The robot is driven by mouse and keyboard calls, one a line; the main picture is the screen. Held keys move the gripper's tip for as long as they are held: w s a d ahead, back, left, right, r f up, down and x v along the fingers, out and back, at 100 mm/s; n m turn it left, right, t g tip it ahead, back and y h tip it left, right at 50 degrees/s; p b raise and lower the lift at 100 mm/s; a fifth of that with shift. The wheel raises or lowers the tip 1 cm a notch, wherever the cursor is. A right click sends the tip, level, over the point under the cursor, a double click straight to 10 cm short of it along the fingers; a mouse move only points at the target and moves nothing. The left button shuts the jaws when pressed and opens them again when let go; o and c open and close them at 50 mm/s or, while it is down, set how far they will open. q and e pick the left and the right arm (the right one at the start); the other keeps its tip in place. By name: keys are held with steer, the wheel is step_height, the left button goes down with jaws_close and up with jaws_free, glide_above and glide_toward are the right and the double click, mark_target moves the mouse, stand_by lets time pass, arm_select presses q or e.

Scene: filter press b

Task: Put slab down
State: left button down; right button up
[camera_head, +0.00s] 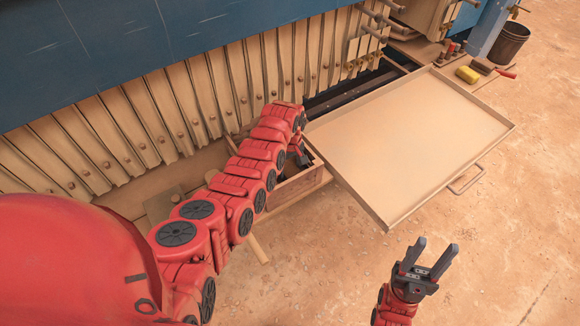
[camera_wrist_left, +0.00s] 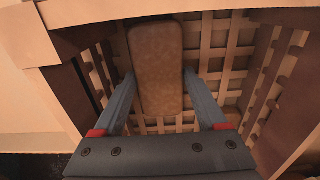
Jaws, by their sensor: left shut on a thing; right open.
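The brown slab (camera_wrist_left: 156,65) with rounded corners shows in the left wrist view, long side running away from the wrist, between the two fingers of my left gripper (camera_wrist_left: 158,82). The gripper is shut on it. Below it is a lattice floor with box walls on both sides; I cannot tell whether the slab touches the floor. In the head view my left gripper (camera_head: 300,158) reaches down at the wooden box (camera_head: 300,187), and the slab is hidden there. My right gripper (camera_head: 428,262) is open and empty, in front of the large tray.
A large flat tan tray (camera_head: 410,140) with a raised rim and a handle (camera_head: 466,180) lies right of the box. The ribbed press plates (camera_head: 160,120) stand behind. A yellow block (camera_head: 467,74) and a dark bucket (camera_head: 509,43) are at back right. The right floor is clear.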

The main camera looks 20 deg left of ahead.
mark_target(290, 169)
arm_select(q)
steer(key=shift+f, duration=0.2)
jaws_free()
steer(key=shift+r, duration=0.1)
steer(key=shift+r, duration=0.35)
step_height(290, 169, up, 12)
steer(key=shift+f, duration=0.2)
